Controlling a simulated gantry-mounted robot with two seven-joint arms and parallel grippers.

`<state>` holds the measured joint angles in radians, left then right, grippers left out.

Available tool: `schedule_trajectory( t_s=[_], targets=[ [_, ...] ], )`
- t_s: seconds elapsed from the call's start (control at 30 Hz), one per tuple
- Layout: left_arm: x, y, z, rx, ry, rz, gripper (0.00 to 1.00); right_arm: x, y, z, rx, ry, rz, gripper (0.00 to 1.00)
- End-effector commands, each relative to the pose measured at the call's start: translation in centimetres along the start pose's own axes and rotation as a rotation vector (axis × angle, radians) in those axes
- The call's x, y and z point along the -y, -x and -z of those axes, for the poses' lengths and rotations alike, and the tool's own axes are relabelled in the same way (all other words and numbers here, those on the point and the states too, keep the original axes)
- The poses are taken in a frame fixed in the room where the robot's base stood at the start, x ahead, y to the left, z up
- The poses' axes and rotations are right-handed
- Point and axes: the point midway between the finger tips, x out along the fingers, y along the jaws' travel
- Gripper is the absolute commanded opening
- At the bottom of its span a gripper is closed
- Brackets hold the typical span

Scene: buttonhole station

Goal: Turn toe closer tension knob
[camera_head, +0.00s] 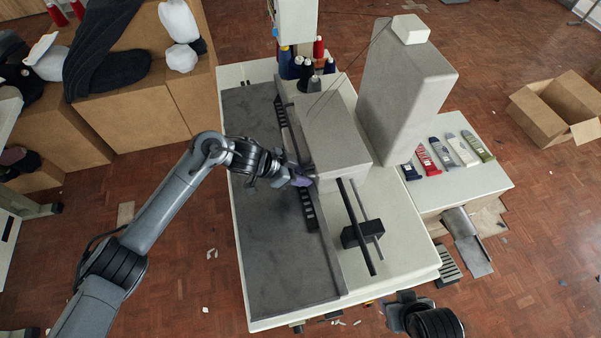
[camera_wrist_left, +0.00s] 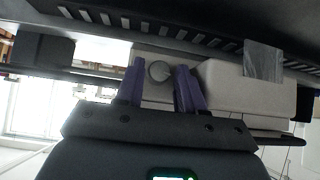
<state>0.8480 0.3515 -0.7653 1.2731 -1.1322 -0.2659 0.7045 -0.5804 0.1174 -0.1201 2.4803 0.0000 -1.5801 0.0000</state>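The tension knob (camera_wrist_left: 160,71) shows in the left wrist view as a small round grey disc on a pale machine face. The two purple fingers of my left gripper (camera_wrist_left: 160,90) stand apart, one on each side of it, with narrow gaps visible. I cannot tell how far the fingertips reach along the knob. In the head view my left gripper (camera_head: 303,178) is at the front left corner of the grey machine head (camera_head: 335,140), and the knob is hidden there. My right gripper (camera_head: 391,314) is at the bottom edge, partly cut off, away from the machine.
The machine table (camera_head: 400,255) carries a dark slotted rail (camera_head: 308,210) beside the gripper and rods with a black block (camera_head: 361,233) to the right. Thread cones (camera_head: 318,48) stand behind. A tall grey housing (camera_head: 405,85) stands at right. The table's dark left strip (camera_head: 275,270) is clear.

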Motion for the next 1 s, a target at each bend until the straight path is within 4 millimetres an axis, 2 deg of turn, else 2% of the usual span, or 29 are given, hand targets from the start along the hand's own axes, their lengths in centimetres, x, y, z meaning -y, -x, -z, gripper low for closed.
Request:
schedule_trajectory(
  t_s=[0.17,0.4,0.67,1.0],
  targets=[
    [0.0,0.01,0.02,0.0,0.0,0.0,0.38,0.06,0.01,0.02,0.0,-0.002,0.002,0.43],
    [0.01,0.02,0.02,0.0,0.0,0.0,0.01,0.05,0.01,0.01,0.0,-0.002,0.002,0.43],
    [-0.06,0.05,0.0,-0.001,-0.014,0.015,0.0,-0.04,0.17,0.04,0.0,0.002,-0.001,0.43],
    [-0.45,0.01,-0.13,-0.008,-0.143,0.143,0.0,-0.2,0.73,0.19,0.001,0.007,-0.006,0.43]
  ],
)
